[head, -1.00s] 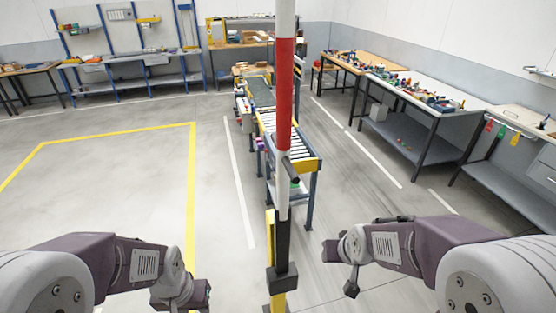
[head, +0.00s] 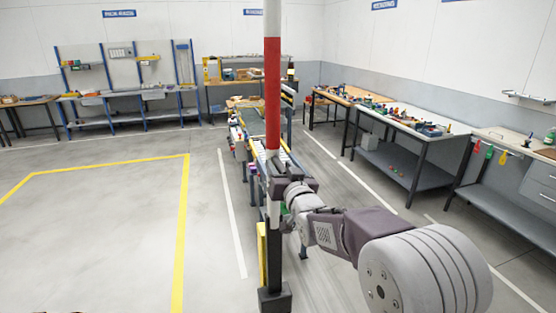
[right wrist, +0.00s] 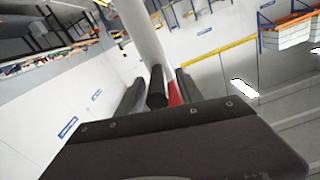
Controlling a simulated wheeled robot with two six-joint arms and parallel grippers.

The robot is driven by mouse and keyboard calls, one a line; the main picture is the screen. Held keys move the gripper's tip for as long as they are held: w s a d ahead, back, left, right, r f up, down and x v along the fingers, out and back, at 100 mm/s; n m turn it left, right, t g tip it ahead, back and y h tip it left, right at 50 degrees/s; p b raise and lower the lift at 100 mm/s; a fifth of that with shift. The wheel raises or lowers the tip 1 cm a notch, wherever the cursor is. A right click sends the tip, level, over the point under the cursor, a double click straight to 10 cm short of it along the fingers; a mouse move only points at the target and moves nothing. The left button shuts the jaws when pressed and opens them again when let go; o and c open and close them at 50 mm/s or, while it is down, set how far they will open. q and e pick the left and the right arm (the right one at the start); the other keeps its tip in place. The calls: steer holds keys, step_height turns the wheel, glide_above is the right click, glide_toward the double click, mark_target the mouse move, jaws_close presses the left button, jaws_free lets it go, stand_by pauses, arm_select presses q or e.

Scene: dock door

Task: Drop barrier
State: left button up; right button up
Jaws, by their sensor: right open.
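The barrier is a red and white striped pole (head: 272,90) standing upright in the middle of the head view. Its lower end meets a dark post with a block (head: 274,299) at its foot. My right gripper (head: 282,180) is at the pole's lower white part. In the right wrist view the pole (right wrist: 140,35) rises beyond my open fingers (right wrist: 158,90). A dark handle (right wrist: 156,88) sticks out between the two fingers, with a gap on each side. The handle is mostly hidden by the gripper in the head view. My left gripper is not in view.
A roller conveyor (head: 257,150) runs behind the barrier. A white-topped workbench (head: 405,120) with small parts stands at right. Blue-framed benches (head: 130,92) line the back wall. The floor at left, with a yellow line (head: 182,230), is clear.

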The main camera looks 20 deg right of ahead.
steer(key=shift+w+d+f, duration=0.1)
steer(key=shift+w+f, duration=0.1)
steer(key=shift+w, duration=0.95)
steer(key=shift+s+r, duration=0.1)
steer(key=shift+s, duration=0.1)
steer(key=shift+c, duration=0.3)
jaws_close()
